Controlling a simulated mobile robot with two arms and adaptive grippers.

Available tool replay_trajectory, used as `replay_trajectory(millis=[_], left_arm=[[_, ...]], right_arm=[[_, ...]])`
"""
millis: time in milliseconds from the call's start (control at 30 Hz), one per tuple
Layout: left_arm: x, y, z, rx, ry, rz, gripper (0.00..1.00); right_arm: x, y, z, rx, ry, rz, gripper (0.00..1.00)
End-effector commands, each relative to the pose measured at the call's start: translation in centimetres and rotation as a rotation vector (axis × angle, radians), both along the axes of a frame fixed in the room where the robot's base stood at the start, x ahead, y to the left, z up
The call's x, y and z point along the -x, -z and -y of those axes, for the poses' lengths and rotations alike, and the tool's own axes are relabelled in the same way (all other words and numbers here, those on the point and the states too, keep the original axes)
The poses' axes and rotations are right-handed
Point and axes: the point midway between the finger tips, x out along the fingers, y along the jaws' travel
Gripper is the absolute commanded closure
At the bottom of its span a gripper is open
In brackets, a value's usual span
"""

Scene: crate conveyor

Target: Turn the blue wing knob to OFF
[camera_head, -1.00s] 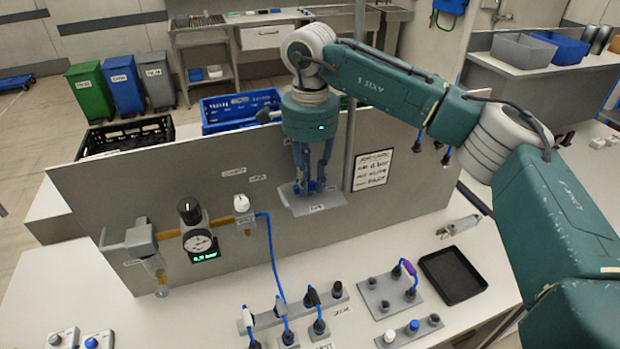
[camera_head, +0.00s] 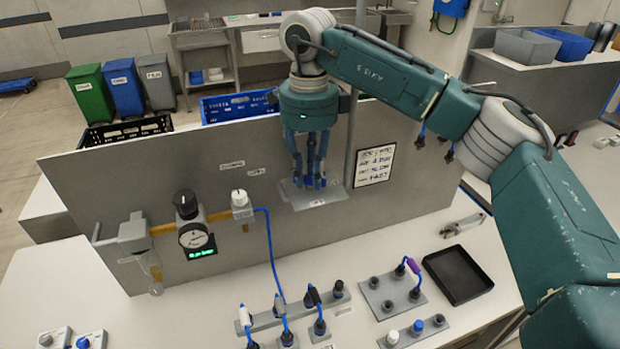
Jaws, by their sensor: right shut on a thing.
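My right gripper (camera_head: 310,180) reaches down from above to the small grey plate (camera_head: 330,196) on the upright grey panel. Its blue fingers are closed around the blue wing knob on that plate. The fingers cover most of the knob, so I cannot tell its angle. The label below it is too small to read. My left gripper is not in view.
A gauge (camera_head: 194,237) with a green display, a black knob (camera_head: 186,204) and a white knob (camera_head: 239,198) sit on the panel (camera_head: 110,178) at left. Cabled plugs, sockets and a black tray (camera_head: 457,275) occupy the bench. A grey post (camera_head: 356,90) stands just right of my gripper.

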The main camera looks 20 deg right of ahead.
Motion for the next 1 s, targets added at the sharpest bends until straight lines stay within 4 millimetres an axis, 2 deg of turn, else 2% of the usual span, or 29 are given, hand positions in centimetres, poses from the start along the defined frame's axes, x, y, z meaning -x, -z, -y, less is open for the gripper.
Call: replay_trajectory(millis=[700,1000], left_arm=[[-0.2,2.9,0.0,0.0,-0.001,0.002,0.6],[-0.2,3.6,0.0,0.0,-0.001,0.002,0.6]], right_arm=[[-0.4,-0.2,-0.2,-0.003,0.677,0.008,1.0],[-0.5,-0.3,-0.3,-0.003,0.903,0.007,1.0]])
